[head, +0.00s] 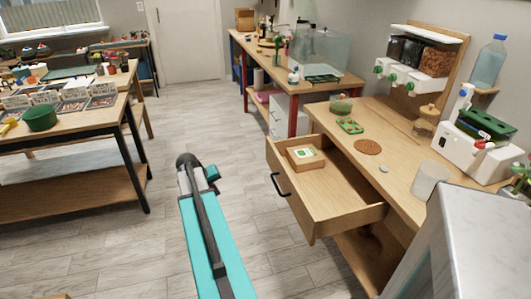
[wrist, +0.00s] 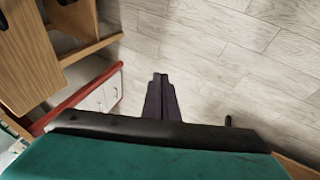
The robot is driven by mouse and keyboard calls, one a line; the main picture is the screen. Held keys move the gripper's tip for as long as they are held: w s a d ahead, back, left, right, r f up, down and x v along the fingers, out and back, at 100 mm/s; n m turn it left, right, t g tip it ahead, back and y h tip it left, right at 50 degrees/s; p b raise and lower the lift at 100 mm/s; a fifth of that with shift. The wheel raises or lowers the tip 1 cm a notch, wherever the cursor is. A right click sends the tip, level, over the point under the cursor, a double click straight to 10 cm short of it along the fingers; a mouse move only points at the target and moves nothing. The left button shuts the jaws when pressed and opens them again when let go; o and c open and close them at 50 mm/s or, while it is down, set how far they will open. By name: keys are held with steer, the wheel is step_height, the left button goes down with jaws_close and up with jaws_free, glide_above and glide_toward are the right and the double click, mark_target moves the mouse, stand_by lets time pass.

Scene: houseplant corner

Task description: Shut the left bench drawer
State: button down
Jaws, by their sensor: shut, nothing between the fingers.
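The left bench drawer (head: 330,207) is pulled well out from the wooden bench in the head view. Its front faces left and carries a dark bar handle (head: 280,186). A small wooden box (head: 305,158) with a green and white label lies inside it. In the wrist view, my gripper (wrist: 160,76) points at the floor with its dark fingers together and nothing between them. In the head view, my teal arm stands left of the drawer, apart from it; the fingers cannot be made out there. A wooden panel (wrist: 27,55) at the wrist view's upper left may be the drawer front.
The bench top (head: 390,150) holds a green tray (head: 349,126), a round cork mat (head: 368,147) and a clear cup (head: 428,180). A pale cabinet (head: 455,250) stands at the lower right. Another table (head: 75,125) stands left. Floor (head: 240,215) between arm and drawer is clear.

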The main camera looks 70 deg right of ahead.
steer(key=s+d+r+m+h+p, duration=0.1)
steer(key=s+d+r, duration=0.3)
steer(key=d+r, duration=0.2)
steer(key=s+d+r+m+g, duration=0.1)
steer(key=s+d+r, duration=0.4)
steer(key=d+r, duration=0.2)
step_height(320, 180, up, 2)
steer(key=shift+d+r+m+h+p, duration=0.1)
steer(key=shift+d+m+h+p, duration=0.05)
steer(key=shift+m+h+p, duration=0.2)
steer(key=shift+s, duration=0.1)
steer(key=p, duration=0.2)
glide_toward(270, 159)
step_height(270, 159, down, 4)
steer(key=w, duration=0.3)
steer(key=shift+s+d+p, duration=0.45)
steer(key=shift+s+d, duration=1.05)
steer(key=shift+s, duration=0.1)
steer(key=shift+d, duration=0.1)
